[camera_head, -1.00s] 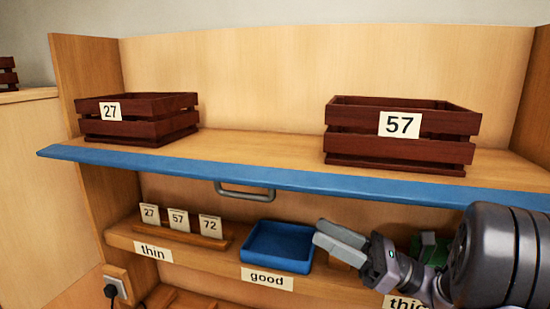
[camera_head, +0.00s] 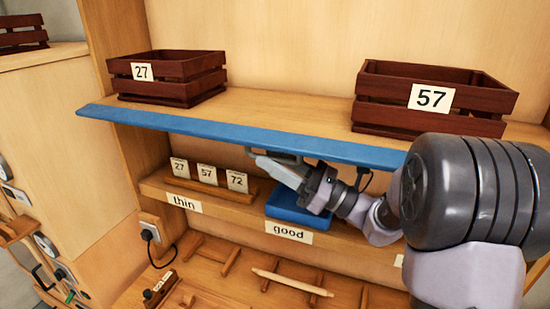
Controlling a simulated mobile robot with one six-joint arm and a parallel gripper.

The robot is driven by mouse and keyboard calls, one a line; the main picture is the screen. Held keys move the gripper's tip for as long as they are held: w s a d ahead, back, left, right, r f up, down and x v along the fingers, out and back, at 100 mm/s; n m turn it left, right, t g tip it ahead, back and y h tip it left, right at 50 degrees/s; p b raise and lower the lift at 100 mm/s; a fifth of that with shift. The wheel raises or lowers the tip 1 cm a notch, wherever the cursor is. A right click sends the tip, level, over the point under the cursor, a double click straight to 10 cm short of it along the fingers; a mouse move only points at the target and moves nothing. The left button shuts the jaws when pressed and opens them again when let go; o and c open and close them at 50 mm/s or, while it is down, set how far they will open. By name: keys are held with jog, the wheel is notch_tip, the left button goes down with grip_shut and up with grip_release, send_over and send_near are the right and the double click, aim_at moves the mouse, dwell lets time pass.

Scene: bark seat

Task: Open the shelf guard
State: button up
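The shelf guard appears to be the long blue board (camera_head: 240,133) along the upper shelf's front edge. A grey bar handle (camera_head: 283,155) hangs beneath it, partly hidden by my gripper. My gripper (camera_head: 268,166) points to the left with its pale fingers just under the handle, above the blue tray. I cannot tell whether the fingers touch the handle or stand apart from each other.
Crate 27 (camera_head: 168,78) and crate 57 (camera_head: 432,100) stand on the upper shelf. The blue tray (camera_head: 290,207) and a card holder (camera_head: 213,184) sit on the lower shelf. Wooden sticks lie below. My arm covers the right side.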

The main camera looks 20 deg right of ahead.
jog(key=shift+c, duration=0.4)
grip_shut()
jog(key=r+m+p, duration=0.1)
jog(key=m+p, duration=0.1)
jog(key=shift+s+a+t+p, duration=0.1)
jog(key=shift+t+p, duration=0.2)
jog(key=shift+p, duration=0.1)
jog(key=shift+s+a+m+t+h+p, duration=0.15)
jog(key=shift+s+m+t+h+p, duration=0.2)
jog(key=shift+m, duration=0.35)
jog(key=shift+w+f, duration=0.15)
jog(key=shift+o, duration=0.4)
grip_release()
jog(key=b+v, duration=0.6)
jog(key=v, duration=1.1)
jog(key=shift+s, duration=0.25)
